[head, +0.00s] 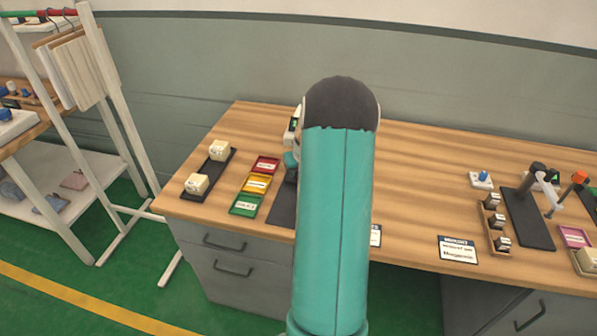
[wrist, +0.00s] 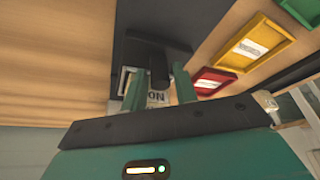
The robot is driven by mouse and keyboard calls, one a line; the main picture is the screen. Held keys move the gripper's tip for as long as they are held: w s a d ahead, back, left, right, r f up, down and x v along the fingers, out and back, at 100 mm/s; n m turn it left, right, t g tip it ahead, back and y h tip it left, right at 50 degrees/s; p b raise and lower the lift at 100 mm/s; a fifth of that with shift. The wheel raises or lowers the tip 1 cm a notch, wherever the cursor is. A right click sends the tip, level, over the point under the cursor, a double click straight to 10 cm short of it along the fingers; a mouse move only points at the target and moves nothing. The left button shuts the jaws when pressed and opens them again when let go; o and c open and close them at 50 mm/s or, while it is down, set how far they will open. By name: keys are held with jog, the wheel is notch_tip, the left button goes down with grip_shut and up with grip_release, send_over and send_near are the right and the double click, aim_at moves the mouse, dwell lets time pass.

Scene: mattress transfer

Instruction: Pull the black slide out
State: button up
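In the wrist view, the two teal fingers of my gripper (wrist: 160,72) stand apart, one on each side of an upright black piece (wrist: 158,62), which looks like the black slide. Small gaps seem to show beside it, so the fingers look open around it. A pale part with partly hidden lettering (wrist: 157,98) shows between the fingers, below the black piece. A dark base (wrist: 180,30) lies behind it. In the head view my teal arm hides the gripper and most of this device; only part of a dark mat (head: 282,208) shows.
Red (head: 265,165), yellow (head: 257,183) and green (head: 245,205) labelled trays lie left of my arm on the wooden table (head: 420,180). A black strip with two cream blocks (head: 197,184) is farther left. A black stand (head: 528,220) is at right. The table between is mostly clear.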

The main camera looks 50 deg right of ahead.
jog(key=shift+f, duration=0.25)
jog(key=shift+w, duration=0.1)
grip_shut()
